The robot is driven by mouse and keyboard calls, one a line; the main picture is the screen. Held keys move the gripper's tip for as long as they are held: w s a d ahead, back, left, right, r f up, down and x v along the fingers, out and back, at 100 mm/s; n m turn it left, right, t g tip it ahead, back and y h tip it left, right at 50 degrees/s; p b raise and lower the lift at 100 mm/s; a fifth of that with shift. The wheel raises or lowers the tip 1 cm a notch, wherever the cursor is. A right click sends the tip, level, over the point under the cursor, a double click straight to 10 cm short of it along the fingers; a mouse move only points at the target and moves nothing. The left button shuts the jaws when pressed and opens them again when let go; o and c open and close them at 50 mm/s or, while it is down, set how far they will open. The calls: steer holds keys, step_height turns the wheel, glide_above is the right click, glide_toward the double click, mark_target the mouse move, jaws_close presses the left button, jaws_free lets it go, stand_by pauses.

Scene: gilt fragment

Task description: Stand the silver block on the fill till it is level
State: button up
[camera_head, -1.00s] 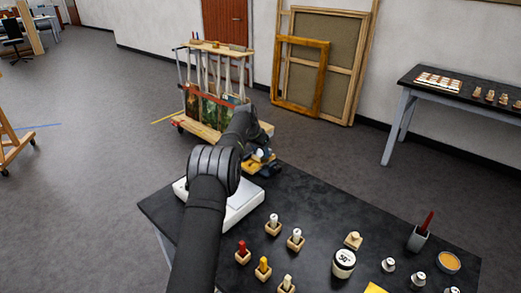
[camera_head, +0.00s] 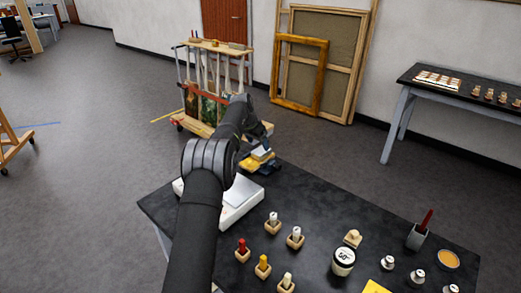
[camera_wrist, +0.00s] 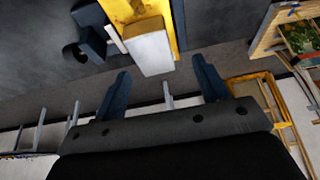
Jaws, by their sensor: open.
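The silver block (camera_wrist: 150,50) shows pale grey in the wrist view. It rests on a yellow gilt fragment (camera_wrist: 168,12), near the fragment's lower edge. A brownish patch, perhaps the fill (camera_wrist: 138,8), shows beside the block at the top edge; how much of it the block covers I cannot tell. My gripper (camera_wrist: 160,68) is open. Its two dark blue fingers are spread, with the block just beyond and between their tips, apart from it. In the head view the gilt fragment (camera_head: 250,164) lies in a dark blue holder at the table's far corner, below my wrist.
A white flat box (camera_head: 236,212) stands beside my arm on the black table (camera_head: 330,215). Several small bottles in wooden holders, a white jar (camera_head: 343,261) and a grey cup (camera_head: 416,236) with a red handle stand nearer. A wooden rack (camera_head: 218,48) stands behind on the floor.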

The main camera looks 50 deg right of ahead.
mark_target(261, 151)
steer(key=v, duration=0.9)
steer(key=shift+s+r, duration=0.2)
steer(key=shift+s, duration=0.05)
steer(key=shift+f, duration=0.15)
steer(key=x, duration=1.1)
steer(key=shift+s+f, duration=0.15)
steer(key=shift+f, duration=0.7)
steer(key=shift+f, duration=0.25)
stand_by(1.2)
steer(key=shift+o, duration=0.4)
